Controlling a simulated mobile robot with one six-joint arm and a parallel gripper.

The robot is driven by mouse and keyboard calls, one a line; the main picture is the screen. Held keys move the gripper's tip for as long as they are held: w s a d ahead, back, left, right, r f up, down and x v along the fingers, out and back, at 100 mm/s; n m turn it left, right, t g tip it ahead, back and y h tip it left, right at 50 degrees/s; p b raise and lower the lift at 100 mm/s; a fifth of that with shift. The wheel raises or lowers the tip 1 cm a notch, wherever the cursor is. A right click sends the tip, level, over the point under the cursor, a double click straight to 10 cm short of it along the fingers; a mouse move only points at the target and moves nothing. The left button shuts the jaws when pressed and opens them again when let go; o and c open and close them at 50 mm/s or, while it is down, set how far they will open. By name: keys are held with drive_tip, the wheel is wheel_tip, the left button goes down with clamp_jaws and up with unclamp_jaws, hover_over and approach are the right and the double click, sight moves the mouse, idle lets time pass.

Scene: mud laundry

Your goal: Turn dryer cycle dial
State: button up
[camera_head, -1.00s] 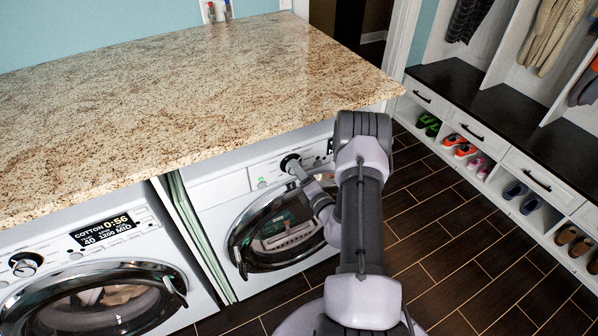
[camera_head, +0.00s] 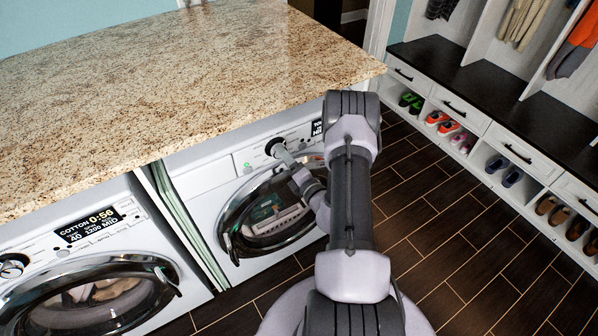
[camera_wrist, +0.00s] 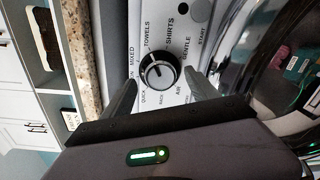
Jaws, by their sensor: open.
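In the head view the dial (camera_head: 273,145) is partly hidden by my gripper (camera_head: 284,153). In the wrist view my gripper (camera_wrist: 160,80) is open, with one dark finger to each side of the dial's lower half. I cannot tell whether either finger touches it.
The granite countertop (camera_head: 190,80) overhangs both machines. The dryer's round door (camera_head: 232,225) is below the dial. A washer (camera_head: 95,295) with a lit display stands at left. A shoe bench (camera_head: 470,85) lines the right, with dark tiled floor (camera_head: 420,200) between.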

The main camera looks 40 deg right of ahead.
drive_tip(key=p+v, duration=0.1)
drive_tip(key=v, duration=1.4)
drive_tip(key=shift+s, duration=0.25)
